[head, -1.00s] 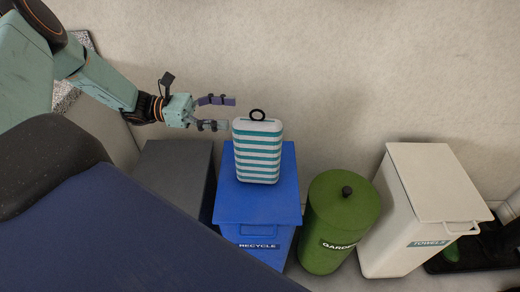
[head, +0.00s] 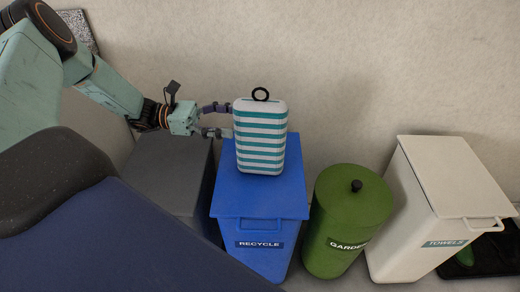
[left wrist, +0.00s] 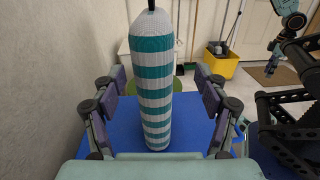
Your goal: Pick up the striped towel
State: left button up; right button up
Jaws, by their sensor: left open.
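The striped towel (head: 261,139), folded or rolled into a white and teal block with a black ring on top, stands upright on the blue recycle bin (head: 258,190). In the left wrist view the towel (left wrist: 150,85) stands tall between the two finger sets, with gaps on both sides. My left gripper (head: 217,121) is open at the towel's left side, its fingertips at the towel's edge. The left gripper (left wrist: 160,105) also shows in the left wrist view, its fingers spread.
A grey bin (head: 165,175) stands left of the blue one. A green garden bin (head: 345,215) and a white towels bin (head: 425,200) stand to the right. The wall is close behind. A yellow bucket (left wrist: 218,63) stands further off.

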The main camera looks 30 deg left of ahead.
aim_at(260, 126)
pick_arm(q)
jog(key=shift+w+d+f+b, duration=0.2)
jog(key=shift+d+f+b, duration=0.15)
jog(key=shift+f, duration=0.1)
jog(key=shift+w+d+f+b, duration=0.15)
jog(key=shift+d+f+b, duration=0.15)
jog(key=shift+f, duration=0.15)
jog(key=b+x, duration=0.1)
jog(key=x, duration=0.4)
jog(key=shift+w+f+b, duration=0.1)
jog(key=shift+w+b, duration=0.25)
jog(key=shift+w, duration=0.05)
jog(key=shift+w+d, duration=0.25)
jog(key=shift+d, duration=0.3)
jog(key=shift+c, duration=0.3)
jog(key=c, duration=1.4)
jog(key=shift+r, duration=0.2)
